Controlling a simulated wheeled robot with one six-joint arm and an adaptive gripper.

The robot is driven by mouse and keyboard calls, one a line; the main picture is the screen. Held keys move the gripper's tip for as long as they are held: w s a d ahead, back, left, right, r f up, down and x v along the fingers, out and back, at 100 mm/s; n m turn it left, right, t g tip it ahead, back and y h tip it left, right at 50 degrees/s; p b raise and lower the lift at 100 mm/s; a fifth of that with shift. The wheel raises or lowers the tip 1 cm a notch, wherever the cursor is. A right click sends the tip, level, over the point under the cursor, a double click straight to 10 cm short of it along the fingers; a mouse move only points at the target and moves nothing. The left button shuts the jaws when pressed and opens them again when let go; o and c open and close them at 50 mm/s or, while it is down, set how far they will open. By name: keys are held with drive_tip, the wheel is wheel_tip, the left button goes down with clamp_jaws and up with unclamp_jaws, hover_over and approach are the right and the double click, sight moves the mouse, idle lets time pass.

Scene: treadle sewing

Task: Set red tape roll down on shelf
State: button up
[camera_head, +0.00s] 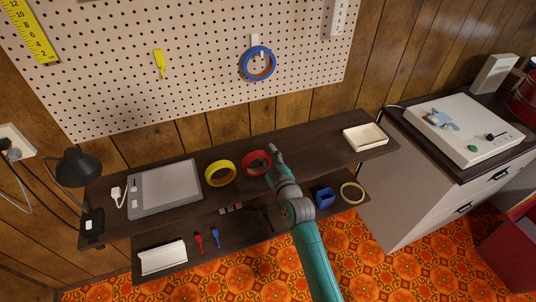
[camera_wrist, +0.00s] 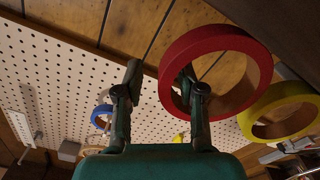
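The red tape roll (camera_head: 247,169) is at the upper dark shelf (camera_head: 315,146), right beside the yellow tape roll (camera_head: 211,181). It looks to be resting on the shelf, though the contact is hard to see. My gripper (camera_head: 271,160) is at the roll's right side. In the wrist view, my gripper (camera_wrist: 160,70) has its fingers apart. One finger reaches into the hole of the red roll (camera_wrist: 176,60), and the other is outside its rim with a visible gap. The yellow roll also shows in the wrist view (camera_wrist: 253,112).
A grey flat device (camera_head: 165,188) and black lamp (camera_head: 78,167) stand left on the shelf, and a cream tray (camera_head: 365,138) right. A blue roll (camera_head: 246,65) hangs on the pegboard (camera_head: 200,60). The shelf between the red roll and tray is mostly clear. A lower shelf holds small items.

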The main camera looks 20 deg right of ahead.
drive_tip(key=shift+s, duration=0.1)
drive_tip(key=shift+s, duration=3.95)
drive_tip(key=s+a+f+m+g, duration=0.1)
drive_tip(key=s+f+m, duration=0.15)
drive_tip(key=s, duration=0.95)
drive_tip(key=s+a+f+m+g, duration=0.1)
drive_tip(key=s+f, duration=0.3)
drive_tip(key=s, duration=0.7)
drive_tip(key=s+r+m, duration=0.1)
drive_tip(key=s+r, duration=0.3)
drive_tip(key=s, duration=0.7)
drive_tip(key=s+a+r+m+g, duration=0.1)
drive_tip(key=s+r, duration=0.2)
drive_tip(key=s, duration=0.8)
drive_tip(key=shift+s+a+r, duration=0.3)
drive_tip(key=shift+s+r, duration=0.05)
drive_tip(key=shift+r, duration=0.05)
